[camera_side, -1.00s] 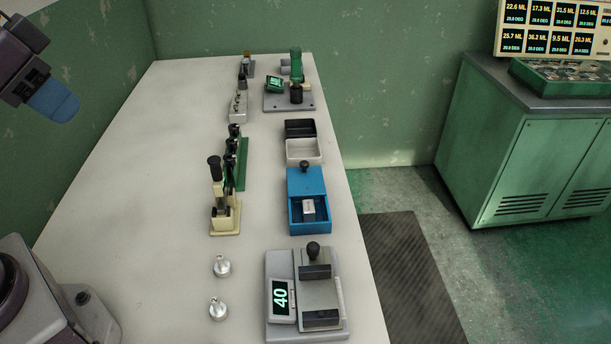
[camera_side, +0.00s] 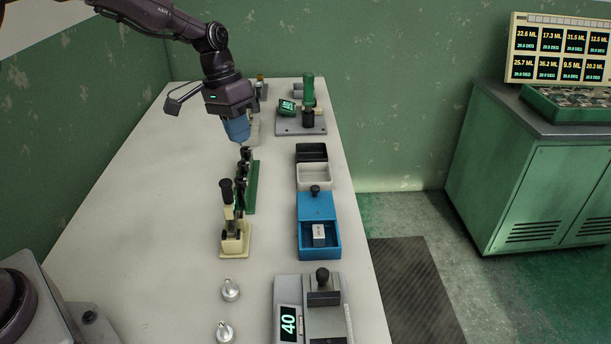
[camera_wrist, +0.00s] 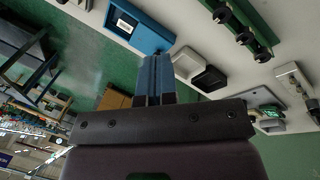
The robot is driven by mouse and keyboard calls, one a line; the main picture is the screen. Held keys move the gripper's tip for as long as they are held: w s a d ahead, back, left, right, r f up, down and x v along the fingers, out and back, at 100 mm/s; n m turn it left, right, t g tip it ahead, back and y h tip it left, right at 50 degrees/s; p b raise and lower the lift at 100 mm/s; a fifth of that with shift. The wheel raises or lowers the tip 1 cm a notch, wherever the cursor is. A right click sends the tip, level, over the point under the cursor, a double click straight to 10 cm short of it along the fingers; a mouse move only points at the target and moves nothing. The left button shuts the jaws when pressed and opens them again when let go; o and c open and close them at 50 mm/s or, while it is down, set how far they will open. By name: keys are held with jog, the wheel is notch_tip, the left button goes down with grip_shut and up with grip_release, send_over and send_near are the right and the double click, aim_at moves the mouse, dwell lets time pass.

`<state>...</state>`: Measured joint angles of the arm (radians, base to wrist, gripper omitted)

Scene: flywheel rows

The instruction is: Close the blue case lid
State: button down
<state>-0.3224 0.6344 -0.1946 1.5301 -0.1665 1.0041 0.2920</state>
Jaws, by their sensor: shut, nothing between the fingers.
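The blue case (camera_side: 319,240) stands on the right side of the table. Its lid (camera_side: 316,207) with a black knob covers the far part, and the near part is open. A small grey-white block with a dark label (camera_side: 319,234) lies inside the open part. My gripper (camera_side: 238,138) has blue fingers, is shut and empty, and hangs above the table beyond the case and to its left. The wrist view also shows the case (camera_wrist: 140,25) past the shut fingers (camera_wrist: 155,78).
A white tray (camera_side: 328,175) and a black tray (camera_side: 311,146) stand just beyond the case. A green rack with black knobs (camera_side: 252,190) and a cream toggle clamp (camera_side: 235,250) stand to its left. Bare table lies left.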

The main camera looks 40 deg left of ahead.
aim_at(316, 201)
jog(key=w+a+f+m+t+h, duration=0.1)
jog(key=w+a+f+m+h, duration=0.15)
jog(key=w, duration=0.35)
jog(key=w+a+f+m+t+h, duration=0.1)
jog(key=w+f+m, duration=0.1)
jog(key=w+f, duration=0.3)
jog(key=x, duration=0.6)
jog(key=w+d+x, duration=0.1)
jog(key=x, duration=0.2)
jog(key=shift+w+d+r, duration=0.1)
jog(key=shift+d, duration=0.05)
jog(key=shift+s+d+f, duration=0.15)
jog(key=shift+s+d, duration=0.05)
jog(key=shift+d, duration=0.45)
jog(key=shift+s+d+f, duration=0.15)
jog(key=shift+s+d, duration=0.05)
jog(key=shift+d, duration=0.45)
